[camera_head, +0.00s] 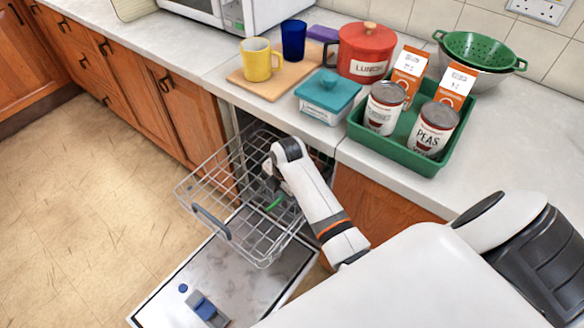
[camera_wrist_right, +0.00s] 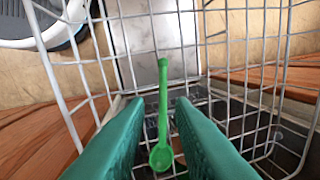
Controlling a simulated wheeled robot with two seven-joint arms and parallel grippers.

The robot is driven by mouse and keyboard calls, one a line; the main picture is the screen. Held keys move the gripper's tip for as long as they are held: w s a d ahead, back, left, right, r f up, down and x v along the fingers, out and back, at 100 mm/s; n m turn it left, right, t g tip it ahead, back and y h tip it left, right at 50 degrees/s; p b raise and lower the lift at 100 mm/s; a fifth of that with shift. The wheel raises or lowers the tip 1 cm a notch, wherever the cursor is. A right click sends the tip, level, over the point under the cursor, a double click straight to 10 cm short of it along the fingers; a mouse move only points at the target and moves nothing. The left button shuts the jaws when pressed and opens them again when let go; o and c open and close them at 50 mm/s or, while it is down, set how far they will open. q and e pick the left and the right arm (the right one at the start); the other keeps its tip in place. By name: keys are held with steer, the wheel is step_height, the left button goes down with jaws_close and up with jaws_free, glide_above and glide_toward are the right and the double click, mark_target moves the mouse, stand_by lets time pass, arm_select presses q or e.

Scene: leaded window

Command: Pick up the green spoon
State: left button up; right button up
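The green spoon (camera_head: 275,203) shows as a small green piece in the dishwasher's wire rack (camera_head: 196,181) in the head view. In the right wrist view the spoon (camera_wrist_right: 163,110) lies lengthwise, its bowl nearer the camera and its handle pointing away. My right gripper (camera_head: 271,184) reaches down into the rack, mostly hidden behind my own wrist. In the right wrist view its teal fingers (camera_wrist_right: 160,100) are apart, with the spoon seen in the gap and clear space on both sides. How far the fingertips are above the spoon is hard to tell. My left gripper is not in view.
The open dishwasher door (camera_head: 232,264) lies below the rack. On the counter (camera_head: 499,168) stand a green tray (camera_head: 405,160) with cans and cartons, a teal box (camera_head: 327,95), a red pot (camera_head: 364,48), a yellow mug (camera_head: 259,61) and a blue cup (camera_head: 293,40). Rack wires surround the spoon.

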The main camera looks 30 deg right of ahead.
mark_target(276, 203)
steer(key=f, duration=0.2)
steer(key=w+f+b, duration=0.1)
steer(key=f, duration=0.2)
steer(key=w+f, duration=0.1)
steer(key=f, duration=0.2)
steer(key=shift+a+f, duration=0.1)
steer(key=shift+a, duration=0.1)
jaws_close()
